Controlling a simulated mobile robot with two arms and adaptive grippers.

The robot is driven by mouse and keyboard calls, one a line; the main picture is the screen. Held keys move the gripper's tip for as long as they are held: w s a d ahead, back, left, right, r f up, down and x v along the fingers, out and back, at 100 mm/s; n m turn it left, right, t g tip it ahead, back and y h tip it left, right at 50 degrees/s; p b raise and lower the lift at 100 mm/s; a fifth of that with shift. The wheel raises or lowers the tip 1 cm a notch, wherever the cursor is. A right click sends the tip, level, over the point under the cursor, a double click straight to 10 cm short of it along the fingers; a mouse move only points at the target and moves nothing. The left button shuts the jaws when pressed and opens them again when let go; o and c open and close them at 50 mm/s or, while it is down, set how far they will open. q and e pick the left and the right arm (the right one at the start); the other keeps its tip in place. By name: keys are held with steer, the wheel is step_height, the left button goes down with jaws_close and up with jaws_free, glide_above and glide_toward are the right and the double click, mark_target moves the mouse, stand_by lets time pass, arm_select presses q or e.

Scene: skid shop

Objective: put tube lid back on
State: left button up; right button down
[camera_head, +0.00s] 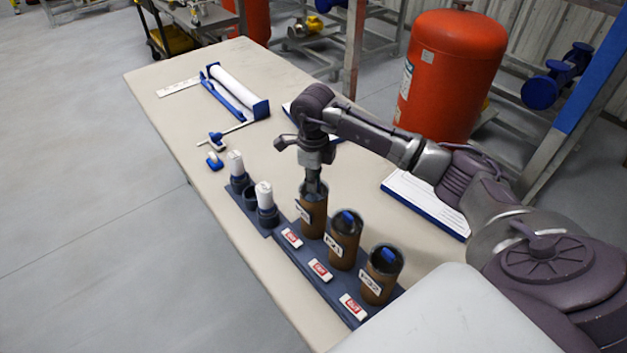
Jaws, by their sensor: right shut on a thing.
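Three brown tubes stand in a row on a dark rack (290,258). The nearest (374,283) and the middle one (341,250) have dark tops, each with a blue piece at the mouth. The farthest brown tube (314,217) is under my right gripper (314,188), which points down at its mouth. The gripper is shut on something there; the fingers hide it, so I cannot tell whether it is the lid. Two white-topped pieces (235,165) (265,195) stand in dark holders left of the tubes, with an empty-looking dark holder (250,194) between them. My left gripper is not in view.
A white roll in a blue frame (235,90) lies at the table's far end. Small blue-and-white tools (215,160) lie nearer. A blue-edged white board (425,203) lies right of the tubes. A red tank (452,75) stands behind the table. The table's left far part is mostly clear.

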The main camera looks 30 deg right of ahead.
steer(key=c, duration=0.7)
jaws_free()
steer(key=shift+o, duration=0.2)
steer(key=shift+r+p, duration=2.15)
steer(key=shift+r, duration=1.35)
steer(key=shift+c, duration=0.3)
jaws_close()
